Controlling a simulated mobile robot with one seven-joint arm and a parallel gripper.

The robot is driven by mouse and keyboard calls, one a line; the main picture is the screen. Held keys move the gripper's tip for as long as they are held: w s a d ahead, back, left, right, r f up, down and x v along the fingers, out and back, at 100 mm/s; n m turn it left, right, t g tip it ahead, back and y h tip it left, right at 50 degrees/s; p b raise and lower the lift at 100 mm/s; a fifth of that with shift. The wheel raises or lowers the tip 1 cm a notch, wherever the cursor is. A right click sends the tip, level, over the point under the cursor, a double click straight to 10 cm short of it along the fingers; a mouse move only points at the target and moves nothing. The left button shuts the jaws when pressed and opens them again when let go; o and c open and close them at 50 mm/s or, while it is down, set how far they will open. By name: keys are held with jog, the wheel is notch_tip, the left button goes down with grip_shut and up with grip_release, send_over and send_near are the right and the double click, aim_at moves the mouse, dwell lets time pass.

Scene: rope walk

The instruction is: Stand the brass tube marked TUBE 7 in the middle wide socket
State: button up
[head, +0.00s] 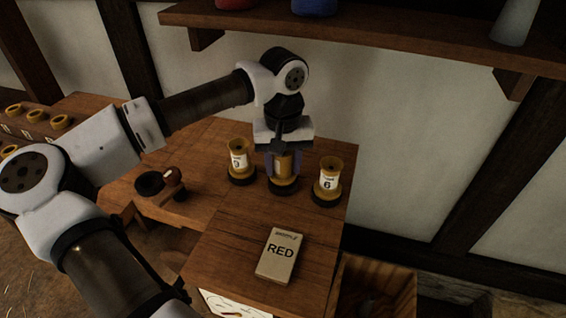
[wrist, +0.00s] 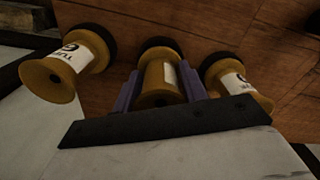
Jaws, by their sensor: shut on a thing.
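A brass tube (head: 284,168) is upright between the purple fingers of my gripper (head: 284,163), which is shut on it. Its lower end is at the middle black socket (head: 284,186); whether it is fully seated I cannot tell. In the wrist view the held tube (wrist: 158,80) shows a white label edge, but its number cannot be read. My gripper's fingers (wrist: 160,86) flank it there. The middle socket (wrist: 160,43) shows behind it.
Brass tubes stand in black sockets on both sides: a left one (head: 240,160) and a right one marked 6 (head: 328,180). A card reading RED (head: 280,256) lies in front. A dark-red-knobbed tool (head: 172,180) is at left. A shelf (head: 380,30) runs above.

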jog(key=shift+f+b, duration=0.55)
jog(key=shift+f, duration=0.05)
jog(key=o, duration=0.8)
jog(key=shift+o, duration=0.2)
jog(key=shift+r, duration=0.1)
jog(key=shift+r+p, duration=3.45)
jog(key=shift+r, duration=2.05)
jog(key=shift+f, duration=0.1)
